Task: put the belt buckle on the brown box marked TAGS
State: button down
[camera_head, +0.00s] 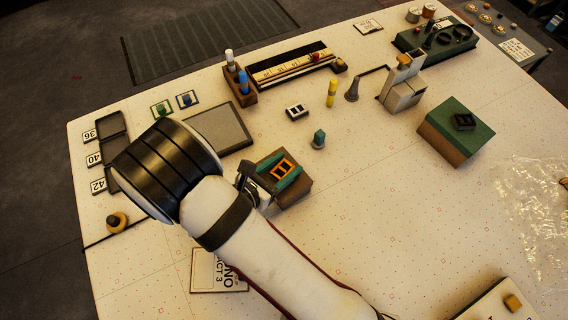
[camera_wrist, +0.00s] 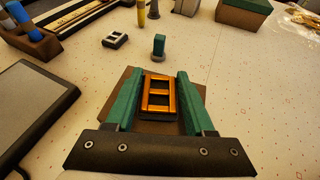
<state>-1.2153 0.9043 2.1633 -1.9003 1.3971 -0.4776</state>
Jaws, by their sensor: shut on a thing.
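My gripper (camera_head: 280,171) has two green fingers, shut on the sides of an orange belt buckle (camera_head: 283,168) with two dark openings. The buckle also shows between the fingers in the wrist view (camera_wrist: 158,96). Directly beneath is a brown box (camera_head: 294,196), its top partly hidden by my gripper; it shows around the fingers in the wrist view (camera_wrist: 127,87). The buckle looks flat and very close to the box top. I cannot tell whether it touches. No TAGS marking is readable on this box.
A small green-topped peg (camera_head: 319,139) and a white-and-black buckle (camera_head: 297,111) stand beyond the box. A green-lidded brown box (camera_head: 440,140) with a dark buckle (camera_head: 463,121) stands right.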

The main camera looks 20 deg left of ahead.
jog(key=shift+c, duration=1.3)
grip_release()
jog(key=shift+f, duration=0.1)
